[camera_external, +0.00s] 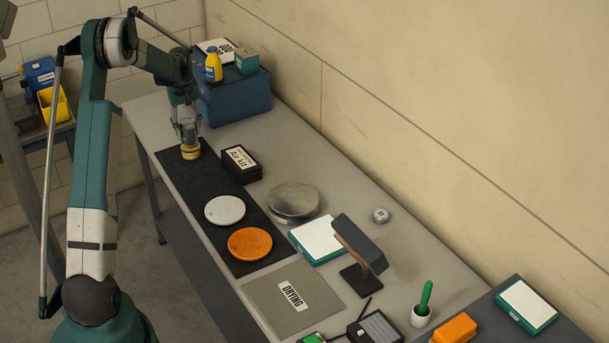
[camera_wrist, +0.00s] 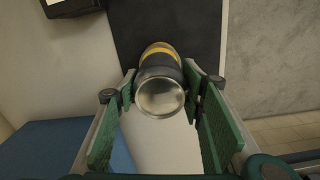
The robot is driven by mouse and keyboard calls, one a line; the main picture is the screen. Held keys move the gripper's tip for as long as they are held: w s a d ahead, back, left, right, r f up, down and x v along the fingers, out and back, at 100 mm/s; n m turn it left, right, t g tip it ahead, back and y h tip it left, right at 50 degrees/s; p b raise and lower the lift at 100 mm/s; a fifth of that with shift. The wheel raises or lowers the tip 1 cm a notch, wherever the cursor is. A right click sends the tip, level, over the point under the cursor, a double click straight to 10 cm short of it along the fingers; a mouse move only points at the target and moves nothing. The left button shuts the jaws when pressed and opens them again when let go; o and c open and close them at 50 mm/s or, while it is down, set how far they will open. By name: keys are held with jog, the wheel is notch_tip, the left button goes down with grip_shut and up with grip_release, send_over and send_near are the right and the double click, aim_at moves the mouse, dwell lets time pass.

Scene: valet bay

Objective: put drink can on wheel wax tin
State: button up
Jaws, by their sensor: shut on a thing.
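The drink can (camera_external: 190,151) is upright below my gripper (camera_external: 187,132), over the far end of the black mat. Its yellow lower part shows in the external view. In the wrist view the can (camera_wrist: 161,92) shows a silver lid and a dark body with a yellow band. My gripper (camera_wrist: 162,92) is shut on the can, with a green pad on each side. I cannot tell whether its base touches the mat. Two flat round tins lie on the mat, a pale grey one (camera_external: 225,210) and an orange one (camera_external: 249,243). I cannot read which is the wheel wax tin.
The black mat (camera_external: 195,190) runs along the bench. Beside it are a black labelled box (camera_external: 240,164), a wide silver disc (camera_external: 294,200), a white-topped green box (camera_external: 318,240) and a dark stand (camera_external: 360,245). A blue box (camera_external: 235,97) stands behind my gripper.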

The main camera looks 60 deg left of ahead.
jog(key=shift+f, duration=0.6)
jog(key=shift+f, duration=0.15)
jog(key=o, duration=1.1)
notch_tip(320, 180, up, 12)
jog(key=shift+r+b, duration=0.15)
jog(key=shift+b, duration=0.15)
dwell(0.7)
